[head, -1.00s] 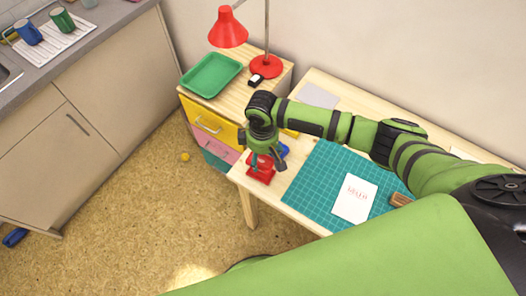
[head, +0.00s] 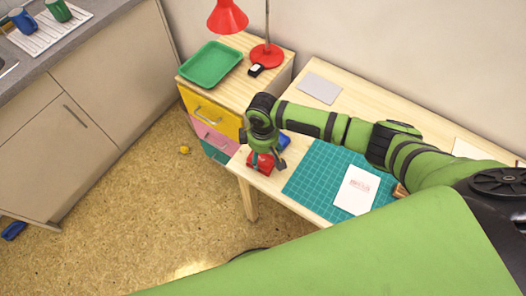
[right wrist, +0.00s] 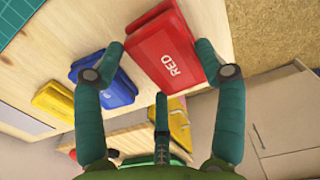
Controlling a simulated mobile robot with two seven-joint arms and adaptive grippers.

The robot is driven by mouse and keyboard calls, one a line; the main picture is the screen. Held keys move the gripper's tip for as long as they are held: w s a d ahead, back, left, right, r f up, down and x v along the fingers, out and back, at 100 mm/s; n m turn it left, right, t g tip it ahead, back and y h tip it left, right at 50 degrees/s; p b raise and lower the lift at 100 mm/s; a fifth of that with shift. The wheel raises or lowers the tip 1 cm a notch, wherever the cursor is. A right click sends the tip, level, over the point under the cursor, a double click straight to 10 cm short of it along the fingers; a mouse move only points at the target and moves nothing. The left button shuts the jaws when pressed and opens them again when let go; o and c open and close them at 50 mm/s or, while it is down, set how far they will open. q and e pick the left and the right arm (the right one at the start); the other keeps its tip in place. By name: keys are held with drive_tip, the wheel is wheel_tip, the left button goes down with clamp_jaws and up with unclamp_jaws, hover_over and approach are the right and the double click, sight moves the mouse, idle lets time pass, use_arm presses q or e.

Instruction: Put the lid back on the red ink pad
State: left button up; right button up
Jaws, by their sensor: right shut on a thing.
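A red lid marked RED (right wrist: 165,55) is between the fingers of my right gripper (head: 266,161). The right wrist view shows the fingers on either side of the lid, and the gripper is shut on it. A red edge, apparently the red ink pad (right wrist: 148,14), shows just behind the lid. The lid is at or very close to the pad; whether it is fully seated cannot be told. In the head view the red lid (head: 261,166) is low at the table's left end, partly hidden by my gripper. My left gripper is not in view.
A blue pad (right wrist: 107,82) stands beside the red one, with a yellow pad (right wrist: 55,101) beyond. A teal mat (head: 312,180) with a printed card (head: 356,190) lies to the right. The table's left edge is close. A drawer unit with a green tray (head: 210,68) stands behind.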

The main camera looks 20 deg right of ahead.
drive_tip(key=shift+p, duration=0.6)
idle(0.8)
drive_tip(key=shift+f, duration=0.55)
idle(1.4)
drive_tip(key=shift+p, duration=0.4)
idle(0.3)
drive_tip(key=o, duration=0.9)
drive_tip(key=shift+o, duration=0.2)
drive_tip(key=shift+r, duration=0.1)
drive_tip(key=shift+r+p, duration=3.4)
drive_tip(key=shift+p, duration=0.45)
